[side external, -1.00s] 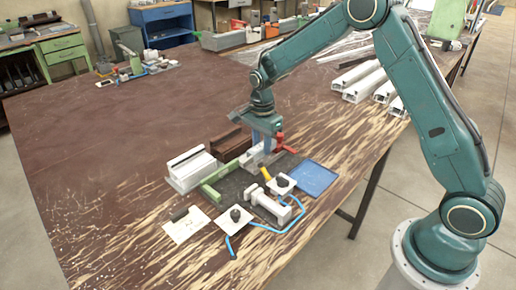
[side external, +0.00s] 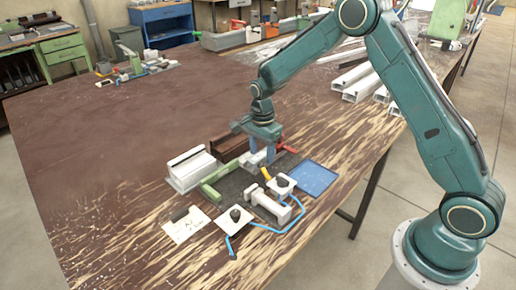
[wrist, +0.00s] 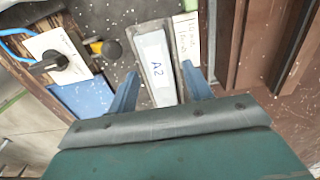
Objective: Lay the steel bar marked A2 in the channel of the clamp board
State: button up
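The steel bar (wrist: 156,70), pale and marked A2, lies lengthwise between two grey side walls in the wrist view. I take these walls to be the channel (wrist: 134,47) of the clamp board (side external: 233,188). My gripper (wrist: 160,72) has one blue finger on each side of the bar. The fingers stand apart, with visible gaps to the bar. In the side external view my gripper (side external: 268,160) is low over the dark board, and its fingers partly hide the pale bar (side external: 256,158). The bar's near end is hidden behind the gripper body in the wrist view.
A green bar (side external: 221,172), a brown profile (side external: 228,142) and a red handle (side external: 284,146) crowd the gripper. A white block (side external: 190,168), a yellow-handled tool (side external: 266,173), black-knobbed plates (side external: 234,219) and a blue tray (side external: 314,178) lie around.

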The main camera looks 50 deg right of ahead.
jog(key=shift+r, duration=0.15)
notch_tip(320, 180, up, 14)
jog(key=shift+f, duration=0.2)
dwell(0.7)
jog(key=s+a+r+n+t, duration=0.1)
jog(key=s+r+n+t, duration=0.2)
jog(key=s+r+n, duration=1.05)
jog(key=s+f+n+t, duration=0.1)
jog(key=s+n, duration=0.1)
jog(key=s, duration=0.7)
jog(key=s+a+f+n+t, duration=0.1)
jog(key=s+n, duration=0.1)
jog(key=s, duration=0.7)
jog(key=shift+s+f+t, duration=0.25)
jog(key=shift+f+t, duration=0.05)
jog(key=shift+f, duration=0.05)
